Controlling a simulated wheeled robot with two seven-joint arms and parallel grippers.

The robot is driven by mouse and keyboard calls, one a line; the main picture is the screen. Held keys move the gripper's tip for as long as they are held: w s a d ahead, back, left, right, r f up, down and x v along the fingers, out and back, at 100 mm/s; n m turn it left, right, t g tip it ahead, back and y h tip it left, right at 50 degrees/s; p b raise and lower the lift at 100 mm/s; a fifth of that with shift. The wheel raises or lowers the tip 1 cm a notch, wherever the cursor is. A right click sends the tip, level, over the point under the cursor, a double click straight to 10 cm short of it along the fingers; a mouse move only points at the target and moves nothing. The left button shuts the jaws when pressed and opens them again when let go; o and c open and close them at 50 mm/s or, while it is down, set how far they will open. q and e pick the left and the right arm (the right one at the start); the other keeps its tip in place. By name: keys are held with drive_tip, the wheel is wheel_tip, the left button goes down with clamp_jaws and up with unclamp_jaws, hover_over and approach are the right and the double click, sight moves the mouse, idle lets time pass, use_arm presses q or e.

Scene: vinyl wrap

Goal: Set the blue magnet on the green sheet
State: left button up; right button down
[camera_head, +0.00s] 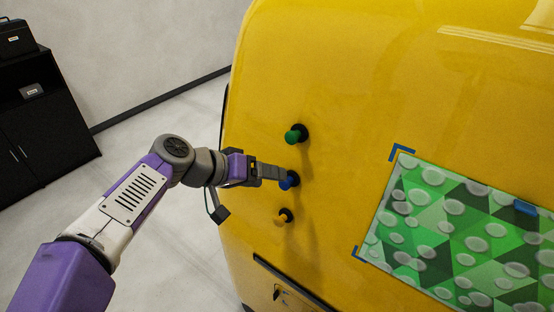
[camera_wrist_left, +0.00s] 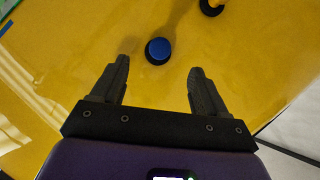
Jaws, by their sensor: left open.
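The blue magnet (camera_head: 289,180) is a round blue knob on a black base, stuck to the yellow vehicle panel between a green and an orange magnet. The green sheet (camera_head: 432,232), patterned with triangles and pale ovals, lies on the panel at the right. My left gripper (camera_head: 281,175) is open at the blue magnet. In the left wrist view the blue magnet (camera_wrist_left: 158,50) shows just ahead of and between the spread fingertips (camera_wrist_left: 159,63), with a gap on each side. The fingers partly cover the magnet in the head view. My right gripper is not in view.
The green magnet (camera_head: 293,135) is above and the orange magnet (camera_head: 281,218) below on the yellow panel (camera_head: 350,90). Blue corner marks (camera_head: 398,150) frame the sheet's left side. A small blue piece (camera_head: 525,206) is on the sheet. A black cabinet (camera_head: 45,130) stands far left.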

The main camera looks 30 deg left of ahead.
sight(283, 186)
use_arm(q)
drive_tip(key=x, duration=0.6)
drive_tip(key=shift+s+d+f+p, duration=0.15)
drive_tip(key=shift+d+f+p, duration=0.1)
drive_tip(key=shift+d+p, duration=0.15)
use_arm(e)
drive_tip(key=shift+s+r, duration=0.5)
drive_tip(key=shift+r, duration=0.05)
use_arm(q)
drive_tip(key=c, duration=1.3)
drive_tip(key=shift+o, duration=0.2)
drive_tip(key=shift+s, duration=0.1)
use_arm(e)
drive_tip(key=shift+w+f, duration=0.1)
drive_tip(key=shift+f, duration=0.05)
use_arm(q)
drive_tip(key=shift+s+a+r, duration=0.1)
drive_tip(key=shift+s, duration=0.2)
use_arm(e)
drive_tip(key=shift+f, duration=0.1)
use_arm(q)
drive_tip(key=shift+s+b, duration=0.25)
drive_tip(key=shift+b, duration=0.1)
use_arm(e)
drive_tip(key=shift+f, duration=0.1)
